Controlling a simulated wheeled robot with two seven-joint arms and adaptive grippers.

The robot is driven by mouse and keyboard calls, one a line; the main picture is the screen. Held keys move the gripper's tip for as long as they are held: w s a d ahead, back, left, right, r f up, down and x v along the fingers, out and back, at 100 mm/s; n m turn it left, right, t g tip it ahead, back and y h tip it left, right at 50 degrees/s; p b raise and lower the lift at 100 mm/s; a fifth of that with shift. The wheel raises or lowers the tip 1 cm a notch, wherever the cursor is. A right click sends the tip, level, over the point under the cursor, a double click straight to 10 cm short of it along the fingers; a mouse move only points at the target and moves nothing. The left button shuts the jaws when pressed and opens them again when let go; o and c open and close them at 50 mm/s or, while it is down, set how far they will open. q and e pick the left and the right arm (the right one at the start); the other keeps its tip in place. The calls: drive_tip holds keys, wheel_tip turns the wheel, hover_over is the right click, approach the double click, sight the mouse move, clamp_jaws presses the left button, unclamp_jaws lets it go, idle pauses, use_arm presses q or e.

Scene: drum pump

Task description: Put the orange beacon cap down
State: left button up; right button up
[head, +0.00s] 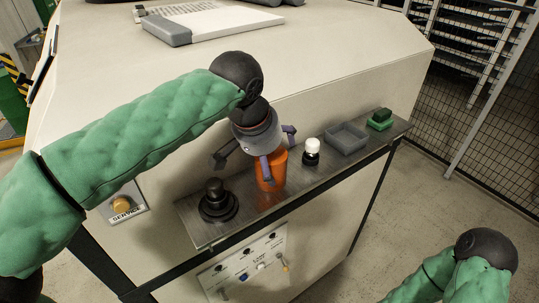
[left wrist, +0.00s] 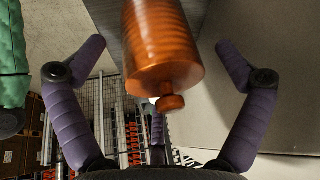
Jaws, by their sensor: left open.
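The orange beacon cap (head: 271,178) stands upright on the narrow grey shelf (head: 240,222) along the front of the pale machine. In the left wrist view the cap (left wrist: 165,45) shows its ribbed side and the small knob on its end. My left gripper (head: 258,150) is open just above the cap, with its purple fingers spread about it. In the left wrist view there is a clear gap between the cap and the fingers on both sides. The cap's top is partly hidden by the gripper in the head view. My right gripper is out of view.
On the shelf, a black round fitting (head: 217,203) stands left of the cap. To its right are a white-topped bulb (head: 312,151), a grey tray (head: 346,138) and a green block (head: 380,119). A switch panel (head: 246,262) is below. A keyboard-like unit (head: 205,22) lies on top.

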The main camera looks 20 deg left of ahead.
use_arm(q)
drive_tip(key=shift+r, duration=0.1)
drive_tip(key=shift+r, duration=0.3)
drive_tip(key=v, duration=1.1)
drive_tip(key=shift+s+r, duration=0.2)
drive_tip(key=shift+s, duration=0.05)
drive_tip(key=shift+a, duration=0.1)
